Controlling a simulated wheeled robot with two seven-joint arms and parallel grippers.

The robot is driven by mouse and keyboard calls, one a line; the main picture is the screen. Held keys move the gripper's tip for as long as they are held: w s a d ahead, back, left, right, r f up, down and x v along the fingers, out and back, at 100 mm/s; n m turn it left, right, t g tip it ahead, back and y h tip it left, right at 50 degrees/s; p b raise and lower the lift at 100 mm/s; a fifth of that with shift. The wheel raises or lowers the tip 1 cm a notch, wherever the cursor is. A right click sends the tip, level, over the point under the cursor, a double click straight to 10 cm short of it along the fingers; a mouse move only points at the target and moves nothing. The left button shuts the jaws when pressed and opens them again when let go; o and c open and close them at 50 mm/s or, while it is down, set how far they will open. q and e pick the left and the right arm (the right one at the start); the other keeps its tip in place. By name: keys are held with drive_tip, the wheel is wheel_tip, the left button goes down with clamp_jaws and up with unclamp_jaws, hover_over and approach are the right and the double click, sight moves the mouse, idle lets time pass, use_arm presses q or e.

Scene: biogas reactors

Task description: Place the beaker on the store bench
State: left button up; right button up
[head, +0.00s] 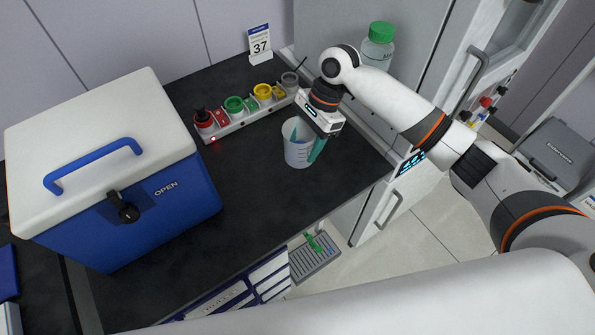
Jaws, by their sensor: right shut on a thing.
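The beaker (297,153) is a clear, whitish cup with graduation marks, near the right side of the black bench top (255,190). My right gripper (307,147) comes in from the right and is shut on the beaker at its right wall, with one teal finger inside and one outside. The beaker is upright. I cannot tell whether its base touches the bench or hangs just above it. My left gripper is not in view.
A blue cool box (185,210) with a white lid fills the bench's left side. A rack (245,116) with coloured caps and a "37" sign (259,44) stand behind. A green-capped bottle (377,48) is at the back right. The bench front is clear.

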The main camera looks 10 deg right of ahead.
wheel_tip(320, 180, down, 10)
drive_tip(key=shift+r+p, duration=0.1)
drive_tip(key=shift+p, duration=0.5)
drive_tip(key=o, duration=1)
drive_tip(key=shift+f, duration=0.2)
drive_tip(key=shift+r, duration=0.15)
drive_tip(key=b+v, duration=0.1)
drive_tip(key=v, duration=1.1)
drive_tip(key=shift+s, duration=0.1)
